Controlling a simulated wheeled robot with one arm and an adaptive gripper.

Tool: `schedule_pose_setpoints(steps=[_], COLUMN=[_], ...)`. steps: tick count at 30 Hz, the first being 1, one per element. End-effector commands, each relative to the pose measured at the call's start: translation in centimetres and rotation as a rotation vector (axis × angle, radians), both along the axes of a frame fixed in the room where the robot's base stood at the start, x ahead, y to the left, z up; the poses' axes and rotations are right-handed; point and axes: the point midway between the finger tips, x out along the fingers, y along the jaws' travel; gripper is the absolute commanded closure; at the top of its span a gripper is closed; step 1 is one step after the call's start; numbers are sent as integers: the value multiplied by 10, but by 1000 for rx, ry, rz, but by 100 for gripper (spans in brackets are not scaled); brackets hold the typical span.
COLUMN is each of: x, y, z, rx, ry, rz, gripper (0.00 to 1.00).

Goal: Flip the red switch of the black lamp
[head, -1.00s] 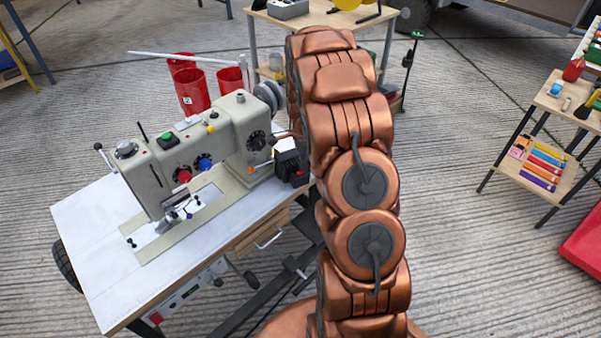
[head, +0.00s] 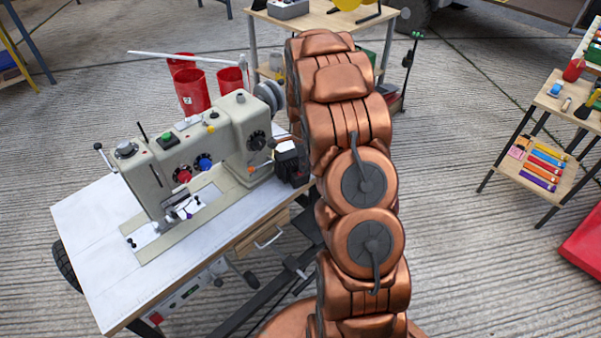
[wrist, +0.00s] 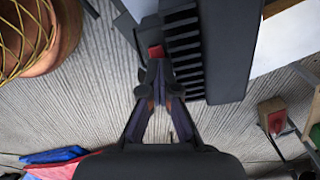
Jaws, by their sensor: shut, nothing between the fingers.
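The black lamp (wrist: 218,45) is a dark box with a ribbed side, at the upper middle of the wrist view. Its red switch (wrist: 156,51) shows as a small red block on its left side. My gripper (wrist: 160,78) is shut and empty, its fingertips just below the red switch in the picture. I cannot tell whether they touch it. In the head view the black lamp (head: 291,163) sits at the right end of the sewing table, beside the sewing machine. My arm hides the gripper there, and the switch cannot be made out.
The grey sewing machine (head: 200,150) stands on a white-topped table (head: 90,215), left of my arm. Red cups (head: 190,92) are behind it. A wooden shelf (head: 545,165) with coloured items stands at right. Concrete floor is open between shelf and arm.

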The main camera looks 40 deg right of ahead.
Motion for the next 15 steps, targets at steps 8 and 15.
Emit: schedule_pose_setpoints(steps=[8,15], x=[0,0], y=[0,0], z=[-4,-3], rx=[0,0], ry=[0,-1], rz=[0,0], gripper=[100,100])
